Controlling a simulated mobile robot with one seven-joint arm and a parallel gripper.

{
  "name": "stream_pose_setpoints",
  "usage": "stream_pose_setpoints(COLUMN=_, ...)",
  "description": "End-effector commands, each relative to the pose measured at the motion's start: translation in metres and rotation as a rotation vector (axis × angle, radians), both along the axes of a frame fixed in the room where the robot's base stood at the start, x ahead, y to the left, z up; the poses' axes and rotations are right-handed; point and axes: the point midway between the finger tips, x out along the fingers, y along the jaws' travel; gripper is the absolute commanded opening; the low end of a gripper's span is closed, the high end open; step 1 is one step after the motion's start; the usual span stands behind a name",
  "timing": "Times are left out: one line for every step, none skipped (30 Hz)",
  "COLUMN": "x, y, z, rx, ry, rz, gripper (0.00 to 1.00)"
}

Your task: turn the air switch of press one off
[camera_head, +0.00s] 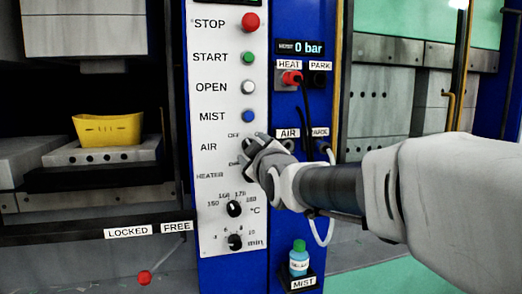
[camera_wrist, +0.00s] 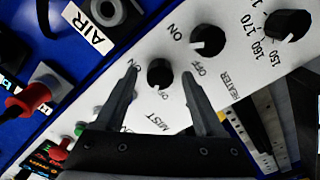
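My gripper (camera_head: 250,150) is at that row and hides most of the air switch in the head view. In the wrist view the air switch is a black round knob (camera_wrist: 159,73) between the two open fingers of my gripper (camera_wrist: 160,72). The fingers stand on either side of the knob, with visible gaps. Its OFF label is partly visible; I cannot clearly tell which way the knob points. The AIR label of this row is hidden in the wrist view.
The heater knob (camera_wrist: 208,40) is close beside the air switch. STOP (camera_head: 250,22), START (camera_head: 248,58), OPEN (camera_head: 248,87) and MIST (camera_head: 248,116) buttons are above. A red connector (camera_head: 291,78) and hoses are to the right. A mist bottle (camera_head: 299,260) stands below.

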Motion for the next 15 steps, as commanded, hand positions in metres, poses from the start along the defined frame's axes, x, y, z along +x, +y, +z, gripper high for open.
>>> stream_pose_setpoints(x=0.0, y=0.0, z=0.0, rx=0.0, ry=0.0, rz=0.0, gripper=0.71)
stream_pose_setpoints(x=0.0, y=0.0, z=0.0, rx=0.001, ry=0.0, rz=0.0, gripper=0.71)
stream_pose_setpoints(x=0.0, y=0.0, z=0.0, rx=0.001, ry=0.0, rz=0.0, gripper=0.71)
stream_pose_setpoints(x=0.0, y=0.0, z=0.0, rx=0.001, ry=0.0, rz=0.0, gripper=0.71)
stream_pose_setpoints(x=-0.001, y=0.0, z=0.0, rx=0.001, ry=0.0, rz=0.0, gripper=0.71)
stream_pose_setpoints(x=-0.003, y=-0.001, z=0.0, rx=0.001, ry=0.0, rz=0.0, gripper=0.71)
stream_pose_setpoints(x=-0.005, y=-0.002, z=0.0, rx=0.001, ry=0.0, rz=0.0, gripper=0.71)
stream_pose_setpoints(x=-0.007, y=-0.002, z=0.0, rx=0.001, ry=0.0, rz=0.0, gripper=0.71)
stream_pose_setpoints(x=-0.011, y=-0.003, z=0.001, rx=0.001, ry=0.0, rz=-0.001, gripper=0.71)
stream_pose_setpoints(x=-0.015, y=-0.005, z=0.001, rx=0.001, ry=0.0, rz=-0.001, gripper=0.71)
stream_pose_setpoints(x=-0.019, y=-0.006, z=0.001, rx=0.001, ry=0.0, rz=-0.001, gripper=0.71)
stream_pose_setpoints(x=-0.025, y=-0.008, z=0.001, rx=0.001, ry=-0.001, rz=-0.001, gripper=0.71)
stream_pose_setpoints(x=-0.03, y=-0.009, z=0.001, rx=0.001, ry=-0.001, rz=-0.001, gripper=0.71)
stream_pose_setpoints(x=-0.035, y=-0.011, z=0.001, rx=0.002, ry=-0.002, rz=-0.001, gripper=0.71)
stream_pose_setpoints(x=-0.042, y=-0.013, z=0.001, rx=0.001, ry=-0.001, rz=-0.001, gripper=0.71)
